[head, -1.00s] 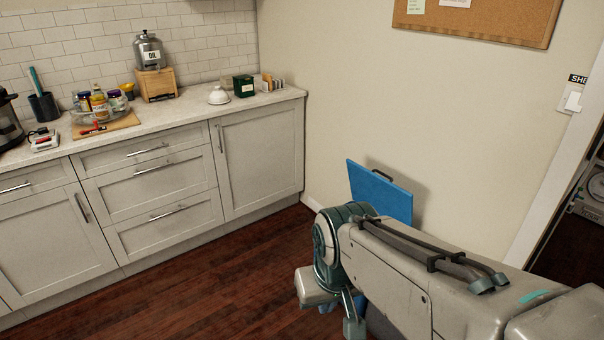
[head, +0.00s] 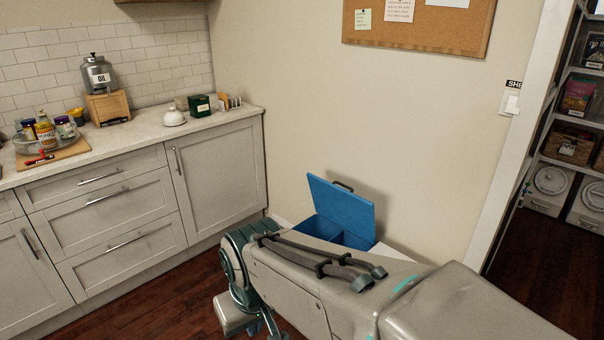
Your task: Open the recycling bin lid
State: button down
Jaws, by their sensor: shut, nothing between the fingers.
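The blue recycling bin (head: 356,241) stands on the floor by the wall, right of the cabinets. Its blue lid (head: 341,205) with a dark handle (head: 342,185) is raised and tilted back toward the wall. The opening shows at the lid's foot, with a divider inside. My arm crosses in front and hides the bin's front and lower part. My gripper's fingertips cannot be made out; the arm's far end runs down out of sight at the bottom.
Cabinets (head: 110,213) with a cluttered countertop (head: 150,134) stand at the left. A cork board (head: 420,25) hangs on the wall. A doorway at the right opens onto shelves (head: 570,130) and lidded white bins (head: 548,188). Wooden floor (head: 165,320) is clear at the lower left.

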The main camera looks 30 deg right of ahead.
aim_at(353, 213)
jog(key=z, duration=0.6)
jog(key=i, duration=1.2)
jog(key=z, duration=1.35)
jog(key=i, duration=0.45)
jog(key=z, duration=0.4)
